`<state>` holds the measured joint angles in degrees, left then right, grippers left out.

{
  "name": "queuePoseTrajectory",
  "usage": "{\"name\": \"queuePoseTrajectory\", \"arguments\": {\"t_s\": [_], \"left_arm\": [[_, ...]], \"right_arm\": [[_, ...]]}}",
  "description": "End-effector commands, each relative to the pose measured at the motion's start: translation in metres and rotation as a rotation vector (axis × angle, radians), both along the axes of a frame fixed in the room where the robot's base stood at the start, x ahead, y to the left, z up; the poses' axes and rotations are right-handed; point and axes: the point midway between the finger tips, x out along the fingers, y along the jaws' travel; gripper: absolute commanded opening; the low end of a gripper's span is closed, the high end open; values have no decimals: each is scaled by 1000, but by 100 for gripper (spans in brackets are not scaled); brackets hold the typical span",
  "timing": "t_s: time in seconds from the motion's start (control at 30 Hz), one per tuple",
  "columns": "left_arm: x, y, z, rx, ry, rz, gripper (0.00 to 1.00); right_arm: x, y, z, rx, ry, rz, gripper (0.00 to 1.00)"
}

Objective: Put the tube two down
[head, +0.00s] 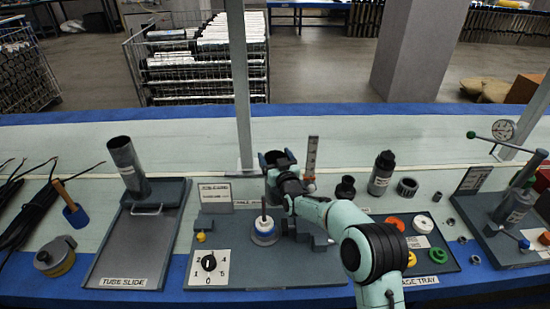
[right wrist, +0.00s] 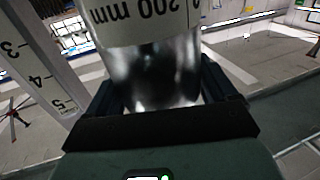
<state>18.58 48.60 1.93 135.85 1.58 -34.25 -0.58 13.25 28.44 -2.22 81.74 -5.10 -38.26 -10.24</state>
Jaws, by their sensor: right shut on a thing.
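My right gripper (head: 277,160) is above the back of the middle station, beside the upright ruler. In the right wrist view its dark jaws (right wrist: 165,105) are shut on a shiny metal tube (right wrist: 150,75) with a white label reading "200 mm" upside down. In the head view the gripper and arm largely hide this tube. I cannot tell which one is tube two. My left gripper is not in view.
The middle station (head: 310,265) has a post with a white and blue ring (head: 265,230) and a numbered dial (head: 209,262). The ruler (head: 311,158) stands close to the gripper.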

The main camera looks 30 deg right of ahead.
Motion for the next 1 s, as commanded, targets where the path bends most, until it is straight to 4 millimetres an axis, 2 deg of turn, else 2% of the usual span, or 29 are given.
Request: {"name": "queuePoseTrajectory", "arguments": {"t_s": [0.03, 0.07, 0.1, 0.47, 0.67, 1.0], "left_arm": [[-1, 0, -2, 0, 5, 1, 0], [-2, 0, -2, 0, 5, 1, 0], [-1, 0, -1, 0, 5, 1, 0], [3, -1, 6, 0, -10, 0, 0], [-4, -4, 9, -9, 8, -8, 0], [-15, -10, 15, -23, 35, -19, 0]], "right_arm": [[0, 0, 1, -1, -5, 0, 2], [0, 0, -1, 0, 0, 0, 95], [0, 0, 0, 0, 0, 0, 100], [-3, 1, 4, 0, 1, 0, 100], [-31, 9, 4, 1, 2, 0, 100], [-91, 27, 3, 0, 1, 0, 100]]}}
